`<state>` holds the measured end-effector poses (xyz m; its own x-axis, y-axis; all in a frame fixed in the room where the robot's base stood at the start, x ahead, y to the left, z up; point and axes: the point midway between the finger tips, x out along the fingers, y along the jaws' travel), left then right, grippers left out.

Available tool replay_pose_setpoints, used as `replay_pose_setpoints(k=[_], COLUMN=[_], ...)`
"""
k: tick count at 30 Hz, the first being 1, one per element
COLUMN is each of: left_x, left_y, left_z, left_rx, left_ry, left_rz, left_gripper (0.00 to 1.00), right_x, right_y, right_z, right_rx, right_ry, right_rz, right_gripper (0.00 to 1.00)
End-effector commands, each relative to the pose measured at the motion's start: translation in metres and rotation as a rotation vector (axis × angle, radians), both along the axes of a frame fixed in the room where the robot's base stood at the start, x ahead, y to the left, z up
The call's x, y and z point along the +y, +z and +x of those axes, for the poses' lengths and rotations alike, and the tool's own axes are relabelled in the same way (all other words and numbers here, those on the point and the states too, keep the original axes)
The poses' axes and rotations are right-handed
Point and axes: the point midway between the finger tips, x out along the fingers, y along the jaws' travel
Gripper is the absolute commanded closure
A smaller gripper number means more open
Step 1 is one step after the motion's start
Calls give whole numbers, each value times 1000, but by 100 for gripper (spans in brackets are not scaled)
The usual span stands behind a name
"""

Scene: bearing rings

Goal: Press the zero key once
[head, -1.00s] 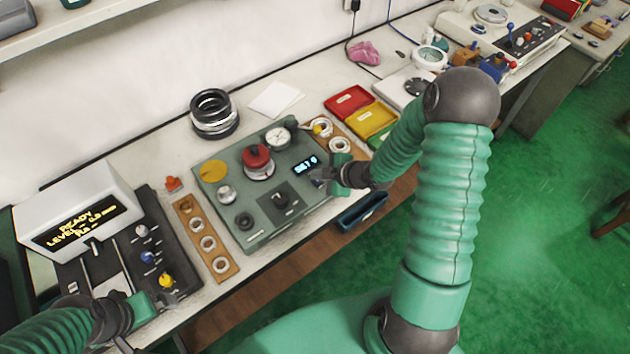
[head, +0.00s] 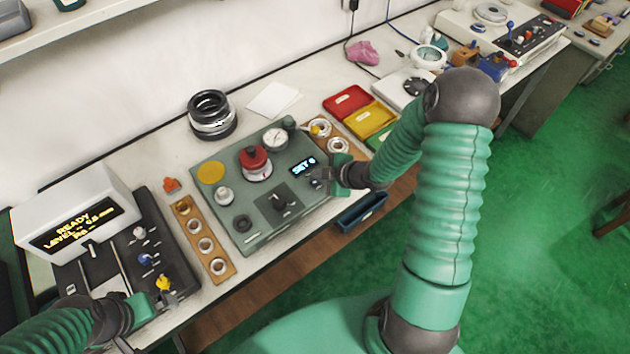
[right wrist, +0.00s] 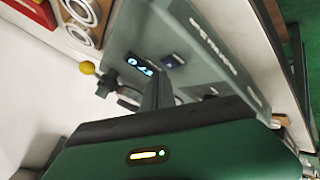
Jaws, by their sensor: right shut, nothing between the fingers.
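The green instrument box (head: 215,218) stands on the bench with a lit blue display (head: 303,167), which seems to read "SET 0". The display also shows in the right wrist view (right wrist: 139,65). Next to it there is a small dark blue key (right wrist: 173,60), probably the zero key; in the head view my gripper mostly hides it. My right gripper (head: 317,179) is shut and empty, with its fingertips (right wrist: 158,77) close by the key. I cannot tell whether they touch it. My left gripper (head: 168,298) is by the yellow knob (head: 163,283) of the black console; its jaws are unclear.
Wooden ring racks (head: 187,229) lie on both sides. Black rings (head: 211,110) stand behind; red and yellow trays (head: 371,120) lie to the right.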

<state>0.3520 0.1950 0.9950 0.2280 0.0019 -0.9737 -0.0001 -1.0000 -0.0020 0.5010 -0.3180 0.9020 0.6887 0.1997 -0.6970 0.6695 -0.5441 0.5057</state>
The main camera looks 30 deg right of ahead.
Motion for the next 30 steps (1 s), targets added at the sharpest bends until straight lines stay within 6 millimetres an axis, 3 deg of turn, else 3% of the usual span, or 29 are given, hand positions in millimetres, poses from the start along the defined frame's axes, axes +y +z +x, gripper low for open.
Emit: replay_pose_setpoints(k=[30], left_x=[0], left_y=[-6], left_z=[0], left_rx=[0], left_ry=[0], left_rz=[0], left_gripper=[3], right_x=[0], right_y=[-8], right_z=[-1], right_rx=[0], right_ry=[0], right_rz=[0], right_gripper=[100])
